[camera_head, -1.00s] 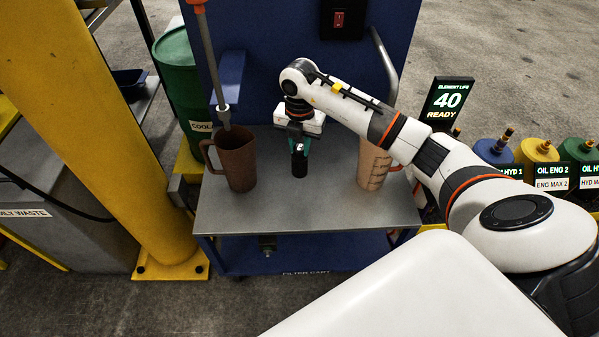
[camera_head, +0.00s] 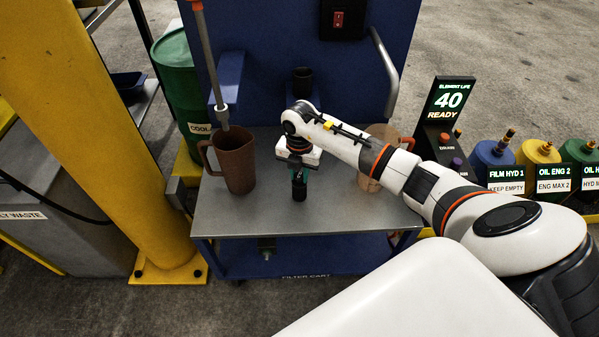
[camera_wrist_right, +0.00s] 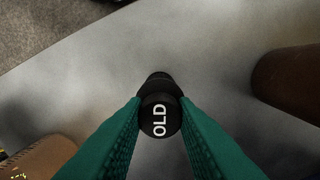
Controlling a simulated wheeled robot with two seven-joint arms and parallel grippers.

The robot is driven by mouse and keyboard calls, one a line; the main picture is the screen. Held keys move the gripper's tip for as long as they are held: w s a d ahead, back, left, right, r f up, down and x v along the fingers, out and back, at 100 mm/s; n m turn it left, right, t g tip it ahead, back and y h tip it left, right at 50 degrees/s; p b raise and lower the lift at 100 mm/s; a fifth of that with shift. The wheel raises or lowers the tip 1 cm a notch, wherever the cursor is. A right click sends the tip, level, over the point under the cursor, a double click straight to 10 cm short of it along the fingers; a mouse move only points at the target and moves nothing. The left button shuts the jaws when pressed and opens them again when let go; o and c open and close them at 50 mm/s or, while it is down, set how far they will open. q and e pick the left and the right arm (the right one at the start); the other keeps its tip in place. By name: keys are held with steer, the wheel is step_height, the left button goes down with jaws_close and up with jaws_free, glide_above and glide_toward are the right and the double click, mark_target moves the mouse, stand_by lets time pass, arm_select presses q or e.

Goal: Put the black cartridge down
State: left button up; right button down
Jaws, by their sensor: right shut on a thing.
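My right gripper (camera_head: 299,170) is shut on the black cartridge (camera_head: 299,187), a small dark upright cylinder. It is over the middle of the grey cart top (camera_head: 330,212), between two jugs. In the right wrist view the green fingers (camera_wrist_right: 160,104) close on both sides of the cartridge (camera_wrist_right: 160,118), whose end face reads "OLD". I cannot tell whether its lower end touches the cart top. My left gripper is not in view.
A dark brown jug (camera_head: 235,160) stands left on the cart, and a tan jug (camera_head: 369,172) stands right, partly behind my arm. A black cup-shaped holder (camera_head: 303,80) is on the blue back panel. The cart top's front is clear.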

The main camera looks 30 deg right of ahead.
steer(key=shift+f, duration=0.1)
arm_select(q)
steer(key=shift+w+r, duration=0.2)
arm_select(e)
steer(key=c, duration=1.2)
jaws_free()
steer(key=shift+o, duration=0.2)
arm_select(q)
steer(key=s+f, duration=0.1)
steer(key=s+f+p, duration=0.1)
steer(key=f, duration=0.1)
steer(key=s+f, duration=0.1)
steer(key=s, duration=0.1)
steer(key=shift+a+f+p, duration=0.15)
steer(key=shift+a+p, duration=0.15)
steer(key=shift+p, duration=0.05)
arm_select(e)
step_height(320, 180, up, 12)
